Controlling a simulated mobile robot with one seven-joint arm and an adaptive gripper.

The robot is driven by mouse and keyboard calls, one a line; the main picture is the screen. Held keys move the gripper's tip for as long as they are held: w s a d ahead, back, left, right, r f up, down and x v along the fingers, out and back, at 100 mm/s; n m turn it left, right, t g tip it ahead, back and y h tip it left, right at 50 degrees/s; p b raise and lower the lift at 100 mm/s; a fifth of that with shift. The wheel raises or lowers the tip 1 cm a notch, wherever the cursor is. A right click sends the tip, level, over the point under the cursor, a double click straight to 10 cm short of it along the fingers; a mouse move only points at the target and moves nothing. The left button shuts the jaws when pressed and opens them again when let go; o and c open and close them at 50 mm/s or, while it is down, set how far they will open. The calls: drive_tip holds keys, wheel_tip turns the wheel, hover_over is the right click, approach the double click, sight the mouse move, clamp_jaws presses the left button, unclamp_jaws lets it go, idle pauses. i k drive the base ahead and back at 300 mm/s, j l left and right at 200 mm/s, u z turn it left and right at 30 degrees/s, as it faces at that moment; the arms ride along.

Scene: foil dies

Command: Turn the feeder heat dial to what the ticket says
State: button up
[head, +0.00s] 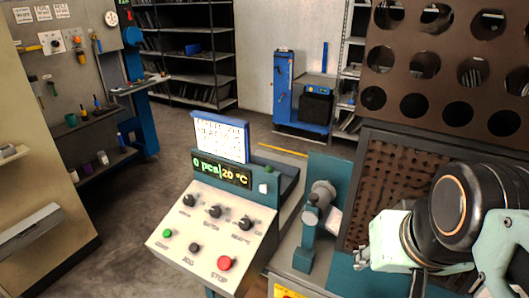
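The control console (170,236) has a sloped pale panel with three black dials in a row: a left dial (189,200), a middle dial (214,211) and a right dial (246,223). Their labels are too blurred to tell which is the heat dial. The display (222,171) above reads "0 pcs" and "20 °C". The ticket (221,138), a white sheet with a blue border, stands above the display; its text is too small to read surely. My arm is at the lower right, apart from the dials. Dark parts below its pale link may be my gripper (432,268); its fingers are unclear.
The panel also has a green button (167,233), a black knob (194,247) and a red stop button (225,263). A teal-and-grey fixture (310,225) stands right of the console. A brown perforated rack (405,95) fills the right. Open floor (140,190) lies left.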

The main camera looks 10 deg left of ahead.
sight(245, 224)
drive_tip(key=j+u, duration=0.15)
drive_tip(key=u, duration=0.7)
drive_tip(key=i+l, duration=0.05)
